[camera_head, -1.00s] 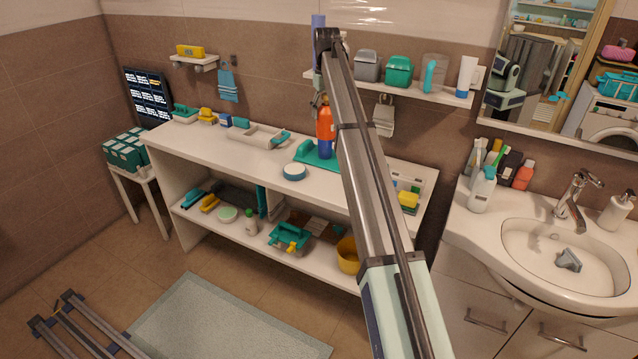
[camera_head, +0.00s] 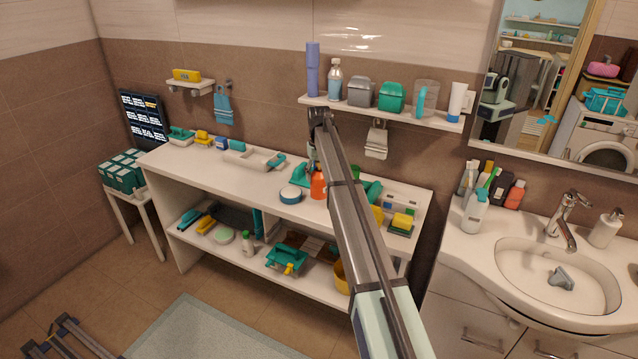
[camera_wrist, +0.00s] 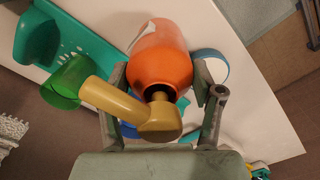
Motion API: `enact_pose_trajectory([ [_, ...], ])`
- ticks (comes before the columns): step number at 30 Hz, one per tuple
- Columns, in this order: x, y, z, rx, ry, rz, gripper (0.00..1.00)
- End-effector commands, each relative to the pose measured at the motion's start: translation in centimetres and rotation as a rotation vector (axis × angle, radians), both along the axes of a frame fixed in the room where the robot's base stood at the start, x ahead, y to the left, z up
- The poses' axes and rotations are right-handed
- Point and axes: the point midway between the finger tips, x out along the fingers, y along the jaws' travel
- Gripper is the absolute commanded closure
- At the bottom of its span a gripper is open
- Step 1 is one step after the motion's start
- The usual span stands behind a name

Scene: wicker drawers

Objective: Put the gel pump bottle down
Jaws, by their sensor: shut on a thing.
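The gel pump bottle (camera_head: 318,186) is orange, with a gold pump head (camera_wrist: 150,115) that shows in the wrist view. My gripper (camera_wrist: 160,78) is shut around the bottle's upper part, one finger on each side. In the head view the bottle is low at the white counter top (camera_head: 222,170), near its front edge. My arm hides part of it there. I cannot tell whether its base touches the counter.
A round blue-and-white tin (camera_head: 290,195) is just left of the bottle. A teal tray (camera_wrist: 85,35) and a green cup (camera_wrist: 62,88) are close by. Sponges (camera_head: 402,220) lie to the right. A wall shelf (camera_head: 300,100) with several bottles is above.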

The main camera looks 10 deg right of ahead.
Motion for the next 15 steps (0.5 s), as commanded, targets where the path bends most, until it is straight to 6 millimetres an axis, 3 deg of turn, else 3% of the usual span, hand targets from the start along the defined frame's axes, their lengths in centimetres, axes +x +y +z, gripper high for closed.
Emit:
enact_pose_trajectory([
  [5, 0.0, 0.0, -0.8, 0.000, 0.000, 0.000, 1.00],
  [15, 0.0, 0.0, -4.5, 0.000, 0.000, 0.000, 1.00],
])
